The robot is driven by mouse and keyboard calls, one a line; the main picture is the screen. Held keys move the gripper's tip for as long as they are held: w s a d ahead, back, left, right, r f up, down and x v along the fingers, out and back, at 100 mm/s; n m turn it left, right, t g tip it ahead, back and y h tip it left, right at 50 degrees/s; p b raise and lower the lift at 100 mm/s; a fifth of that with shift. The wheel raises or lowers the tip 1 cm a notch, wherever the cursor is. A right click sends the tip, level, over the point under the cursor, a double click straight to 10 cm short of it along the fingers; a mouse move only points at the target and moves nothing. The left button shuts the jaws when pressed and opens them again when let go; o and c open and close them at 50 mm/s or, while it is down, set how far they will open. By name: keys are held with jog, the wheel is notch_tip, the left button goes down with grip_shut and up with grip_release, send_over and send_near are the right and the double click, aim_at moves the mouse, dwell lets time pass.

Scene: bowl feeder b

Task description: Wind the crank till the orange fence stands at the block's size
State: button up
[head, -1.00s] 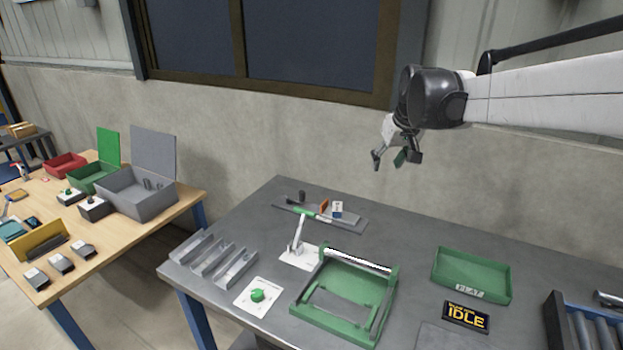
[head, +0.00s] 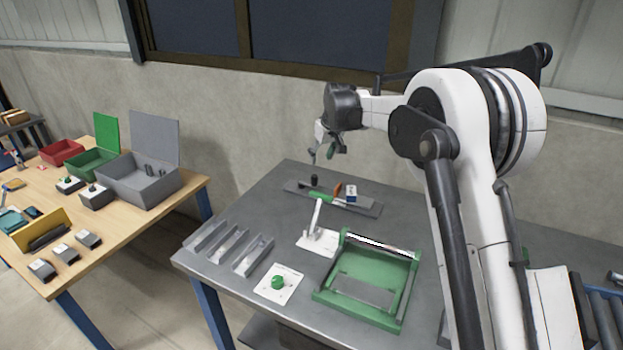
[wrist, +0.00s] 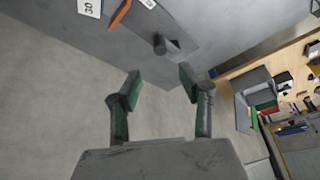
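The crank's dark upright handle (head: 314,181) stands at the left end of a grey fixture plate (head: 365,208) on the table. In the wrist view, the handle (wrist: 159,43) is just beyond my fingertips. The orange fence (head: 337,189) stands on the plate right of the crank; in the wrist view it is an orange strip (wrist: 120,14) at the top.
A white lever stand (head: 317,238), a green frame (head: 368,285), a green knob on a white plate (head: 278,284) and grey channels (head: 228,248) stand nearer on the table. A wooden table with bins (head: 140,175) is at left. A concrete wall is behind.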

aim_at(315, 176)
jog(key=x, duration=1.2)
jog(key=shift+a+f, duration=0.1)
jog(key=shift+f, duration=0.1)
grip_shut()
